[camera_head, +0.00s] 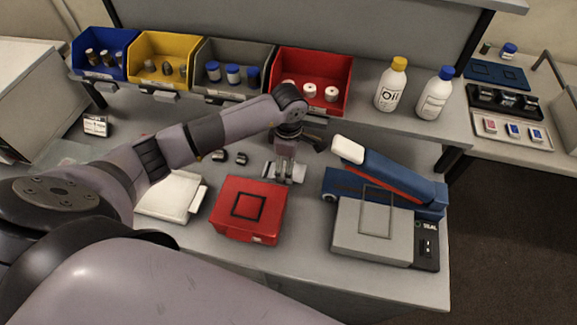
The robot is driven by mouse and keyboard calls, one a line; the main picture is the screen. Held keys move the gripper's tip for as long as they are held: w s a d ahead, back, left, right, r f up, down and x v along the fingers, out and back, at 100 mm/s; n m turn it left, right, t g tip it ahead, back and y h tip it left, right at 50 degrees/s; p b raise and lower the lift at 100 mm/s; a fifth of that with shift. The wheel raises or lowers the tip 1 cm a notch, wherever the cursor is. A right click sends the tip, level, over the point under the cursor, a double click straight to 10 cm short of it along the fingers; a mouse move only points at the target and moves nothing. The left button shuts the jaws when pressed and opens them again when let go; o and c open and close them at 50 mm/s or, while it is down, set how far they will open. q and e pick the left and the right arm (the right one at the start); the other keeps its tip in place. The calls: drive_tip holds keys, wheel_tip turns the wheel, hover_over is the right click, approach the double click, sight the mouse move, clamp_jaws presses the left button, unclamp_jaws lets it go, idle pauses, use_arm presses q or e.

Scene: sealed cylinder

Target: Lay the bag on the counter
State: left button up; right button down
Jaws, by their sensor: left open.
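My left gripper (285,178) reaches over the middle of the grey counter (300,267), pointing down, with its fingers apart. A small pale, flat item (299,172) shows beside the fingertips; I cannot tell whether it is the bag or whether the fingers touch it. No bag can be made out clearly elsewhere. A blue and grey sealer (372,228) marked SEAL, with a raised blue arm (395,178), stands to the right of the gripper. A red box (248,212) with a dark square outline on top stands just in front of the gripper. My right gripper is not in view.
A white flat device (168,197) lies left of the red box. Two small dark pieces (240,158) lie behind it. The shelf above holds blue, yellow, grey and red bins (325,75), an oil bottle (391,86) and a white bottle (434,94). The counter's front strip is clear.

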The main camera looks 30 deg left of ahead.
use_arm(q)
wheel_tip(320, 180, up, 10)
drive_tip(key=b, duration=0.3)
drive_tip(key=shift+r, duration=0.2)
